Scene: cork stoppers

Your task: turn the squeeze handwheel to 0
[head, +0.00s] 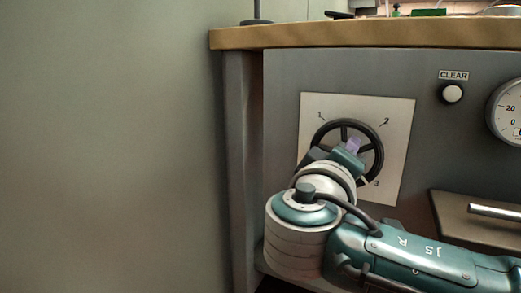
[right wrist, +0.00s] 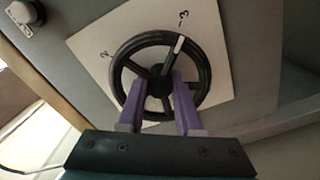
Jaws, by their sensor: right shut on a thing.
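The squeeze handwheel (head: 347,122) is a black spoked wheel on a white square dial plate (head: 396,130) on the grey machine front. In the head view the marks 1, 2 and 3 show; no 0 is visible, and my arm covers the plate's lower left. In the right wrist view the wheel (right wrist: 207,78) carries a white pointer mark (right wrist: 178,45) on its rim, lined up close to the 3. My right gripper (right wrist: 160,80) has its purple fingers closed on the wheel around its hub area. It also shows in the head view (head: 353,146). My left gripper is out of view.
A white button (head: 452,94) under a CLEAR label and a round gauge (head: 507,110) are to the right of the wheel. A brown drawer-like panel with a bar handle (head: 495,211) is lower right. The wooden worktop (head: 370,33) runs above.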

